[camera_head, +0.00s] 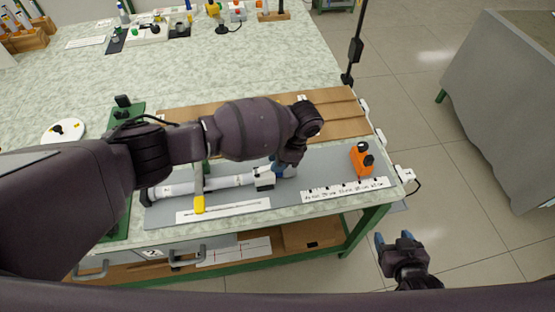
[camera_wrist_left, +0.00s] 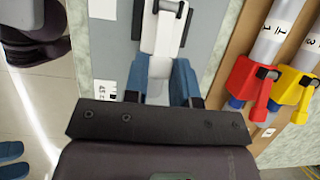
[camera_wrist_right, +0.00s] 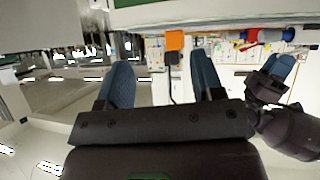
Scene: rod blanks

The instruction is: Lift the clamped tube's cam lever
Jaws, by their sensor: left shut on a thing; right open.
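A white tube (camera_head: 225,182) lies along the grey mat on the bench. A clamp with a yellow handle end (camera_head: 199,204) crosses it near its middle. A white cam collar (camera_head: 264,181) sits near its right end; in the left wrist view its lever (camera_wrist_left: 160,66) shows with a dark pivot above. My left gripper (camera_head: 283,166) reaches over the bench, and its blue fingers (camera_wrist_left: 160,85) are shut on the white lever. The lever's far end between the fingers is partly hidden. My right gripper (camera_head: 394,244) is open and empty, beyond the bench's front right edge.
An orange block (camera_head: 361,158) with black knobs stands at the mat's right end, by a ruler strip (camera_head: 345,190). Behind the mat is a brown board (camera_head: 345,115); tubes with red (camera_wrist_left: 248,80) and yellow (camera_wrist_left: 291,92) levers lie close to my left gripper. Open floor is right of the bench.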

